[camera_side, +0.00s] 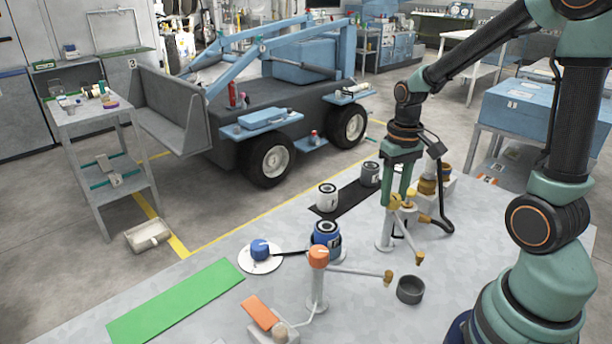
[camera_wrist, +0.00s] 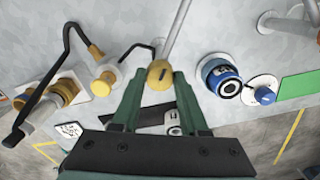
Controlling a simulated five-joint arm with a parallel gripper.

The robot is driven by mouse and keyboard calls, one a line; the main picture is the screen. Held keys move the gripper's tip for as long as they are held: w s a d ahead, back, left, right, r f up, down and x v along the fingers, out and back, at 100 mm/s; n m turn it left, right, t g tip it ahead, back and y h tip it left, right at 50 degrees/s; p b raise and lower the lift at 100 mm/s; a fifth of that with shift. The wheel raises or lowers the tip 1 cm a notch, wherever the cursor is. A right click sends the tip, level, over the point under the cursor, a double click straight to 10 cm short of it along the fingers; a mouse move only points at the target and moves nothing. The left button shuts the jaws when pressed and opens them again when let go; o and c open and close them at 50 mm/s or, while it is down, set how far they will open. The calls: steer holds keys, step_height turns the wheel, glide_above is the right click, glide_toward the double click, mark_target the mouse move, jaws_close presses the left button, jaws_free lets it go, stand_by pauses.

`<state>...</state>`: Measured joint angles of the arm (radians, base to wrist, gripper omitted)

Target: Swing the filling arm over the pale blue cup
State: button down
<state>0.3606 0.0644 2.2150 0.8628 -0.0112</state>
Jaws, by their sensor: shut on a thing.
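My gripper (camera_side: 397,199) is shut on the yellow knob (camera_wrist: 159,74) of the filling arm. A pale rod (camera_wrist: 176,32) runs from the knob out of the top of the wrist view. In the side view a white post (camera_side: 384,233) stands just below my gripper, and a yellow nozzle (camera_side: 419,257) hangs to its right. I see no clearly pale blue cup. A blue labelled cup (camera_side: 327,233) stands to the left of my gripper and also shows in the wrist view (camera_wrist: 221,79). A white cup (camera_side: 327,199) stands behind it.
A grey cup (camera_side: 369,174) stands on a black strip. An orange-capped post (camera_side: 318,257) with a long side arm and a small dark open cup (camera_side: 410,291) are in front. A blue knob (camera_side: 260,249) sits on a white disc. A black hose (camera_side: 443,215) hangs beside my gripper.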

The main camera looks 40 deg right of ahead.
steer(key=shift+m, duration=0.3)
stand_by(0.8)
steer(key=m, duration=0.3)
steer(key=shift+w+m, duration=0.1)
steer(key=shift+m, duration=0.3)
steer(key=m, duration=0.4)
steer(key=shift+r, duration=0.1)
steer(key=m, duration=0.5)
steer(key=shift+d+m, duration=0.1)
steer(key=shift+m, duration=2.2)
steer(key=shift+c, duration=2.1)
jaws_free()
